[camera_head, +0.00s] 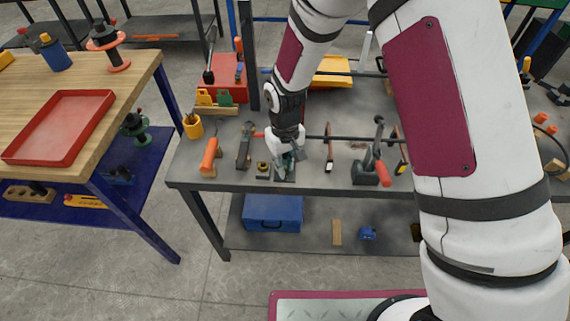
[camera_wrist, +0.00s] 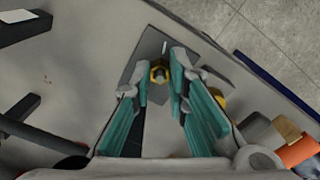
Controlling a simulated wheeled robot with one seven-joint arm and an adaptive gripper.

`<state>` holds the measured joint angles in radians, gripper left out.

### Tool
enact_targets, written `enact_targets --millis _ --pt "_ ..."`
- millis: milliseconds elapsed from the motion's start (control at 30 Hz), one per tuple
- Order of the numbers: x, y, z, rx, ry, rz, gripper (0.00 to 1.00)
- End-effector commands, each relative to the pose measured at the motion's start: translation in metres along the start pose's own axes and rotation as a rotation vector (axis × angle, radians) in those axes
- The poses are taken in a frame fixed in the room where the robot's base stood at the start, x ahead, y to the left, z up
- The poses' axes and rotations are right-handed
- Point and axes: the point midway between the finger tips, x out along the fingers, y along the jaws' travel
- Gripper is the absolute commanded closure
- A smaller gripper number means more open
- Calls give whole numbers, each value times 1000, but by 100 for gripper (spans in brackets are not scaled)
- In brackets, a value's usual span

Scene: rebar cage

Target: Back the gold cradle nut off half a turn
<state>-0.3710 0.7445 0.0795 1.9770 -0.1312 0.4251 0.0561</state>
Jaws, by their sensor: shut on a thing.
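The gold cradle nut (camera_wrist: 160,72) shows in the wrist view between my fingertips, on a dark grey plate (camera_wrist: 150,47). My gripper (camera_wrist: 161,65) has its two teal fingers one on each side of the nut, closed on it. In the head view my gripper (camera_head: 285,170) points down at the bench top near its front edge. The nut cannot be made out there, being hidden by the fingers.
A small black and yellow part (camera_head: 263,170) stands just left of my gripper; a yellow piece (camera_wrist: 217,98) shows beside the right finger. A clamp (camera_head: 244,146) and an orange-handled tool (camera_head: 209,156) are farther left. A vise-like tool (camera_head: 372,165) stands to the right.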

Motion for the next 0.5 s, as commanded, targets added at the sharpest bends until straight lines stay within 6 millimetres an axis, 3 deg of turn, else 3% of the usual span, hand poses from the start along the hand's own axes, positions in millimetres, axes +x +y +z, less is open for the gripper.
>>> enact_targets --millis 500 --pt "0 1 -1 -399 2 0 100"
